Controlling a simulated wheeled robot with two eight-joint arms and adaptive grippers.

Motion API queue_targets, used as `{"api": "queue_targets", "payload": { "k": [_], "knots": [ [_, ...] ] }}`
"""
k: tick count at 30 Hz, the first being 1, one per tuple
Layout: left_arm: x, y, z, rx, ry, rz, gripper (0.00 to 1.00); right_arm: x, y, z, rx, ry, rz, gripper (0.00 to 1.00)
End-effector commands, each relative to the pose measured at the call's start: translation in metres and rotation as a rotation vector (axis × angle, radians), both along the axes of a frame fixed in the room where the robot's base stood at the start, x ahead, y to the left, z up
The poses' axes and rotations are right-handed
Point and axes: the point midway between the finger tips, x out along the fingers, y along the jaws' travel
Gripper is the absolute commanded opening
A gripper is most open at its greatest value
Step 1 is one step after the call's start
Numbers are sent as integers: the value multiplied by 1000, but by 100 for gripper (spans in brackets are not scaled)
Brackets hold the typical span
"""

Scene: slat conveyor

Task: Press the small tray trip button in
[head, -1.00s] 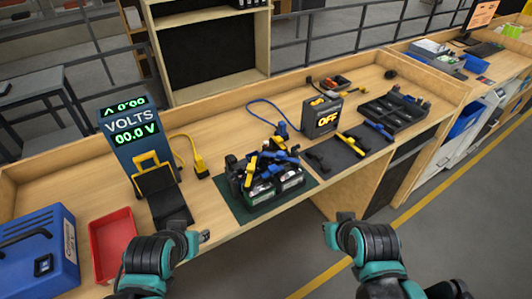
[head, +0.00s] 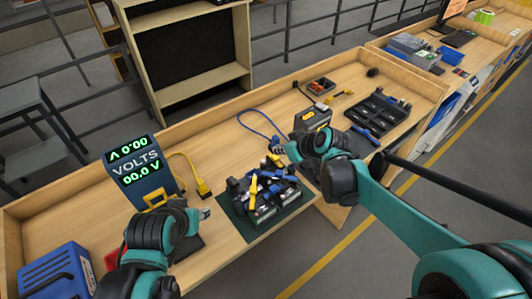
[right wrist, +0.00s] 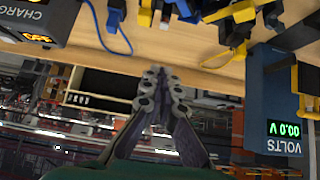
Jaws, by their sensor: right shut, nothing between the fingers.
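I cannot make out a trip button for a small tray in either view. A small dark tray with orange in it (head: 320,86) stands at the back of the bench. A larger black tray (head: 378,116) with tools lies to its right. A red tray (head: 112,258) at the left is mostly hidden behind my left arm. My right gripper (head: 279,150) is shut and empty, above the bench between the battery clutter and the charger; its closed fingers show in the right wrist view (right wrist: 158,80). My left gripper (head: 205,213) is near the meter; its opening is unclear.
A blue meter (head: 140,170) reading 00.0 V stands at the left; it also shows in the right wrist view (right wrist: 283,110). Clamps and batteries (head: 262,190) lie on a green mat. The charger (head: 312,117) is partly behind my right arm. A blue case (head: 55,275) sits front left.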

Motion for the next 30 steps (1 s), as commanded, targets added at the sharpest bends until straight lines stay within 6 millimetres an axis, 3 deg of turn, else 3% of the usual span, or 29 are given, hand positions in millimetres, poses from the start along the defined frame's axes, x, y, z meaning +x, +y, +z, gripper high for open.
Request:
{"api": "queue_targets", "payload": {
  "k": [13, 26, 30],
  "knots": [
    [0, 0, -4, 0, 0, 0, 40, 7, 6, -10, 0, 1, 1, 0],
    [0, 0, -19, 0, 0, 0, 40, 57, 42, -73, -1, 1, 1, 0],
    [0, 0, -23, 0, 0, 0, 40, 57, 42, -95, -1, 1, -1, 0]
  ]
}}
